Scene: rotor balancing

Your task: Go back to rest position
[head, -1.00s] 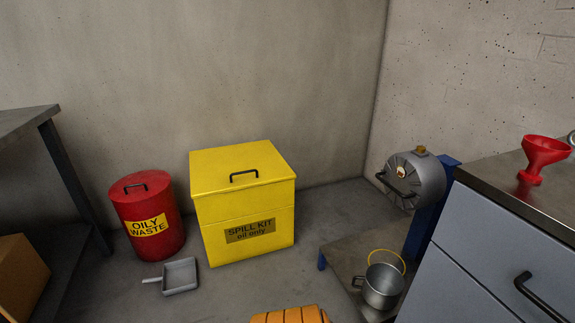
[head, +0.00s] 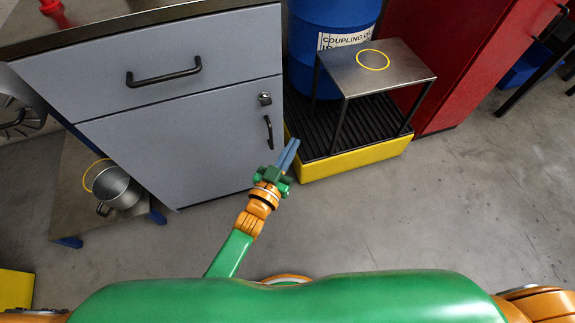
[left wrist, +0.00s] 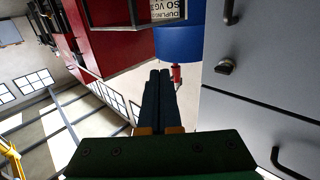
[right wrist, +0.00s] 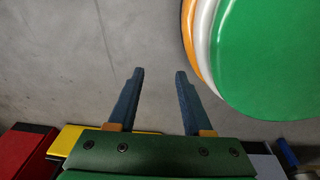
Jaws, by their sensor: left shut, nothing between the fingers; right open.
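My left gripper (head: 290,150) is in the middle of the head view, in front of the grey cabinet's right edge and the yellow-edged spill pallet. Its fingers lie together with nothing between them. The closed fingers also show in the left wrist view (left wrist: 160,78). My right gripper (right wrist: 158,75) shows only in the right wrist view. Its two fingers stand apart and empty over bare concrete floor, with my green body close at the right. The right gripper is not seen in the head view.
The grey cabinet (head: 180,140) stands close to my left gripper. A spill pallet (head: 355,158) carries a blue drum (head: 305,70) and a small metal table (head: 375,68). A red cabinet (head: 450,60) stands behind. A metal pot (head: 118,187) is at left. The floor at right is clear.

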